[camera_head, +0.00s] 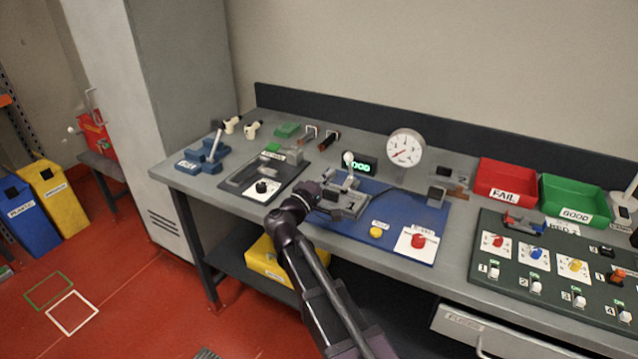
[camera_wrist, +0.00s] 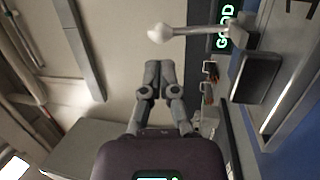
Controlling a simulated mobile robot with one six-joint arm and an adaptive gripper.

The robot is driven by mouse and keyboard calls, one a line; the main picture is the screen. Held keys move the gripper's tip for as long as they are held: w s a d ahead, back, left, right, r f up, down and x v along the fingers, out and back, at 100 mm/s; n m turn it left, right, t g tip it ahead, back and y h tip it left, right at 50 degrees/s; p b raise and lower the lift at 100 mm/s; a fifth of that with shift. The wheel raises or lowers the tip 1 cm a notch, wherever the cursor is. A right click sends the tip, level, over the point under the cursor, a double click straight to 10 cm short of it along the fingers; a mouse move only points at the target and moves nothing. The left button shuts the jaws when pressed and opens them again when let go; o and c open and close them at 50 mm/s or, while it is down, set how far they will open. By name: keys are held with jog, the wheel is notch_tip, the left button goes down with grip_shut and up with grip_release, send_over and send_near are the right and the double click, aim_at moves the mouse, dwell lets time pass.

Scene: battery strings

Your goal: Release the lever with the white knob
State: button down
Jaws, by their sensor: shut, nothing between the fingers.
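The lever with the white knob (camera_head: 348,157) stands upright at the clamp fixture (camera_head: 346,203) on the blue mat (camera_head: 393,215). In the wrist view the white knob (camera_wrist: 158,33) is at top centre, and its pale rod runs right toward a dark block. My gripper (camera_wrist: 159,66) has its grey fingers together, with nothing between them. The fingertips point toward the knob, with a visible gap in the picture; their depth relation is unclear. In the head view my gripper is beside the fixture, and its fingertips are hard to separate from the grey metal.
A small green-lit display (camera_head: 361,165) stands just behind the knob; it reads GOOD in the wrist view. A round dial gauge (camera_head: 405,148) stands to the right. A yellow button (camera_head: 376,232) and red button (camera_head: 418,241) lie in front.

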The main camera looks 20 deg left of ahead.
aim_at(346, 160)
jog(key=shift+p+x, duration=0.35)
jog(key=shift+x, duration=2.15)
jog(key=shift+w+d+r+p, duration=0.15)
jog(key=shift+d+p, duration=0.05)
jog(key=shift+p, duration=0.15)
